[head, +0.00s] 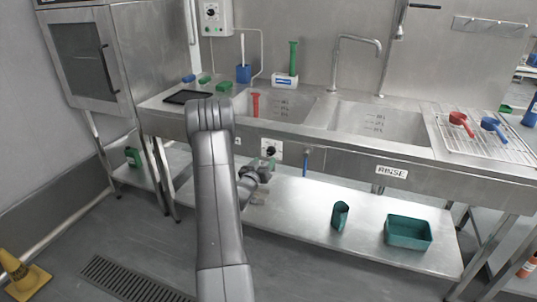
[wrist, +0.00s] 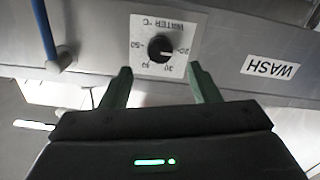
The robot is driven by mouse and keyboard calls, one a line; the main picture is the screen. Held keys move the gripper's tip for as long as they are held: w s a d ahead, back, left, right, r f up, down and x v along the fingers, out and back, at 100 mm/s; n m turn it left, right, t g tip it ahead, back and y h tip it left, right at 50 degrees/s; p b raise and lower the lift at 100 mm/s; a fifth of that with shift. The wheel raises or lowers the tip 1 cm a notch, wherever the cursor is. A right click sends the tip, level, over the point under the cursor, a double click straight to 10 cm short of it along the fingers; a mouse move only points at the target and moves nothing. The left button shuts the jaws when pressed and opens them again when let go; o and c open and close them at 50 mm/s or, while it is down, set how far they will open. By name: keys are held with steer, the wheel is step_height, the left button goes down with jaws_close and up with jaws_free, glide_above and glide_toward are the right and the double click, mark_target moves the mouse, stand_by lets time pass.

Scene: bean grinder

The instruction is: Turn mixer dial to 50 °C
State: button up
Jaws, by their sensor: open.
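The mixer dial (wrist: 160,47) is a round black knob on a white plate (wrist: 144,73) marked "WATER °C", upside down in the wrist view. A small pale mark on the knob seems to face the 20 side, at the right; 50 is at the left. In the head view the dial (head: 271,151) is on the sink's front panel. My gripper (wrist: 160,78) is open, with its two green-grey fingers apart below the plate in the wrist view. Nothing is between the fingertips, and they appear clear of the knob. In the head view my gripper (head: 267,165) is just below the dial.
A blue lever or pipe (wrist: 44,30) hangs beside the plate. A "WASH" label (wrist: 272,67) is on the other side. Below the sink, a lower shelf (head: 290,205) holds a green cup (head: 340,216) and a green bin (head: 408,232). A yellow cone (head: 20,275) stands on the floor.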

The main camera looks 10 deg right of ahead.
mark_target(270, 153)
steer(key=x, duration=0.6)
steer(key=shift+w+d, duration=0.15)
steer(key=c, duration=1)
